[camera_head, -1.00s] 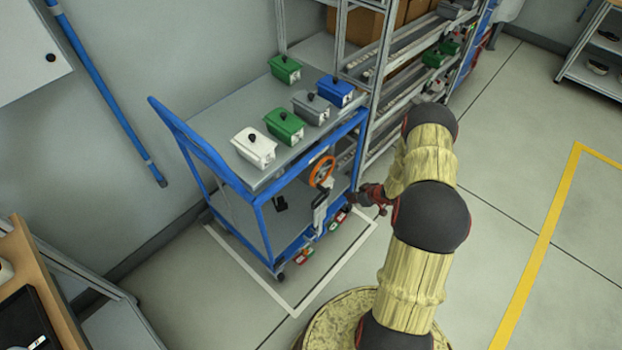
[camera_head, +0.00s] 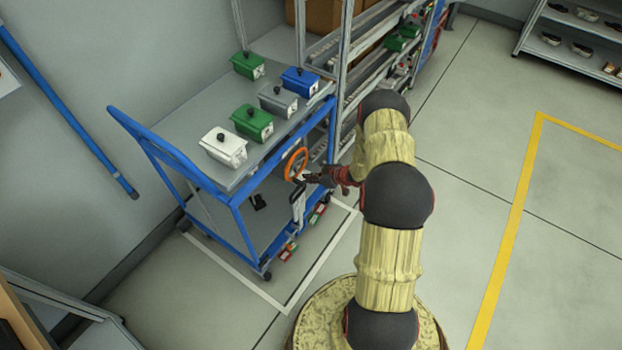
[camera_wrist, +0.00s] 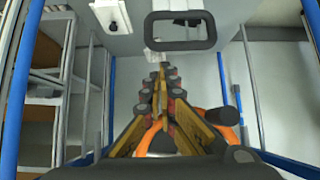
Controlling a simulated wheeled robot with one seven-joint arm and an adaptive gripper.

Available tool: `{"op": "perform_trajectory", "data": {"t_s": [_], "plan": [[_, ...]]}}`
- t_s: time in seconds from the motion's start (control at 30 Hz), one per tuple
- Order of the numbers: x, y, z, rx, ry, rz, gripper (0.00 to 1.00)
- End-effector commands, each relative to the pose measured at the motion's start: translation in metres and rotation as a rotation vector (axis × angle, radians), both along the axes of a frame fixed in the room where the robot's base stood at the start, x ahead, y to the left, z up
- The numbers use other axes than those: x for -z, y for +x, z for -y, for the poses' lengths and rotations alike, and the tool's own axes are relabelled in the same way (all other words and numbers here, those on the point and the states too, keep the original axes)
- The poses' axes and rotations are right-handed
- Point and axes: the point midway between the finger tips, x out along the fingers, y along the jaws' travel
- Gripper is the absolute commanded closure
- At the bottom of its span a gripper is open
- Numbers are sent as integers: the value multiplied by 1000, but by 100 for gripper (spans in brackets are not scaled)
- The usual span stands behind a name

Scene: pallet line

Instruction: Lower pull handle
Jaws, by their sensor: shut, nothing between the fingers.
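A blue-framed cart (camera_head: 236,199) stands left of my arm. On its near end are an orange ring (camera_head: 296,163) and, below it, a grey-and-black pull handle (camera_head: 299,202). My gripper (camera_head: 310,178) is beside the handle's upper end, just below the ring. In the wrist view my gripper (camera_wrist: 161,75) is shut and empty, its fingers together. A dark rectangular handle loop (camera_wrist: 182,46) lies just past the fingertips, and the orange ring (camera_wrist: 225,115) is partly hidden behind the fingers. I cannot tell whether the fingertips touch the handle.
Several lidded boxes, including a white one (camera_head: 222,147) and a blue one (camera_head: 300,82), stand on the cart's top. A metal rack (camera_head: 345,60) adjoins the cart's far end. A white floor outline (camera_head: 322,257) runs around the cart. The floor to the right is open.

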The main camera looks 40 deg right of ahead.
Motion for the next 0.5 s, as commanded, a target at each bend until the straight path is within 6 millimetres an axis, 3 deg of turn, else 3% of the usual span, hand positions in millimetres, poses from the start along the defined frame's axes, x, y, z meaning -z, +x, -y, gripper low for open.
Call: {"op": "perform_trajectory", "data": {"t_s": [0.2, 0.5], "plan": [[27, 28, -10, -2, 0, 1, 100], [42, 46, -16, 1, -1, 0, 100]]}}
